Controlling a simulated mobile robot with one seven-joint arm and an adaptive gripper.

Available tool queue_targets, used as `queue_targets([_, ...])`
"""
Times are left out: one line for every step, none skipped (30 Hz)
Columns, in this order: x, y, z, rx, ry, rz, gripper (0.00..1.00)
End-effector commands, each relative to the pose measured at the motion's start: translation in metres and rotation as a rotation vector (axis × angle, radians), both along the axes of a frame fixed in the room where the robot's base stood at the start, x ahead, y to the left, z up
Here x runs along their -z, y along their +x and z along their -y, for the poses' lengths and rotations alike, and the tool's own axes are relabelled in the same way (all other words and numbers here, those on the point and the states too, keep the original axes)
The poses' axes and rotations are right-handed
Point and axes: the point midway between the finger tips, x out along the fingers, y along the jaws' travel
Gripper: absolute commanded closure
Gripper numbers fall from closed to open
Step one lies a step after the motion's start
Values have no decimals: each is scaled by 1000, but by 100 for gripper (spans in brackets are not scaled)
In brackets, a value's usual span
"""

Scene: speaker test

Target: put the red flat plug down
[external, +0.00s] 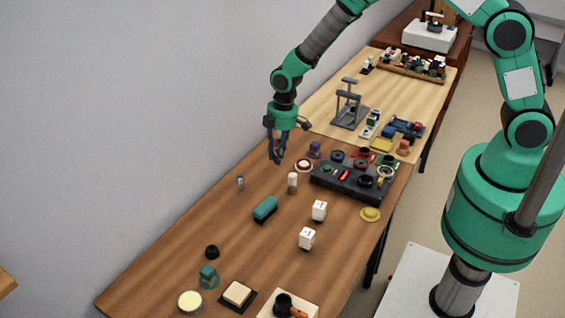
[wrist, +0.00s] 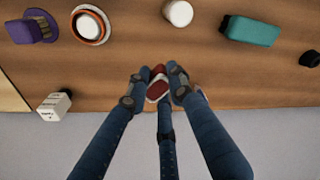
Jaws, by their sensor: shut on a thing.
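My gripper (wrist: 158,86) is shut on a small red flat plug (wrist: 157,91) with a pale edge, held between the fingertips in the wrist view. In the external view my gripper (external: 278,160) points down over the brown table, near its wall-side edge. The plug is too small to make out there. Whether it touches the tabletop I cannot tell.
Near my gripper stand a white cylinder (external: 292,181), an orange-rimmed white round piece (external: 303,166), a purple piece (external: 315,148) and a teal block (external: 265,208). A dark panel (external: 335,183) lies to the right. Bare wood (external: 190,220) shows at left.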

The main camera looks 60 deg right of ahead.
Motion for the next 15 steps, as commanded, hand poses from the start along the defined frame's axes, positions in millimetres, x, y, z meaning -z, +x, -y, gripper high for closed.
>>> queue_targets([-2,7,-12,-2,-4,-3,96])
queue_targets([-4,11,-19,0,-5,-5,96])
queue_targets([-5,16,-27,3,-7,-9,96])
queue_targets([-6,20,-34,5,-9,-9,96])
queue_targets([-7,23,-40,5,-11,-13,96])
queue_targets([-9,28,-49,8,-14,-15,96])
queue_targets([-10,31,-55,10,-14,-17,96])
queue_targets([-11,34,-62,12,-16,-19,96])
queue_targets([-12,38,-71,14,-18,-23,96])
queue_targets([-13,42,-78,17,-20,-24,96])
queue_targets([-14,45,-84,19,-22,-26,96])
queue_targets([-15,48,-93,21,-25,-30,96])
queue_targets([-16,51,-100,22,-26,-32,96])
queue_targets([-16,53,-106,24,-28,-33,96])
queue_targets([-18,57,-116,27,-30,-37,96])
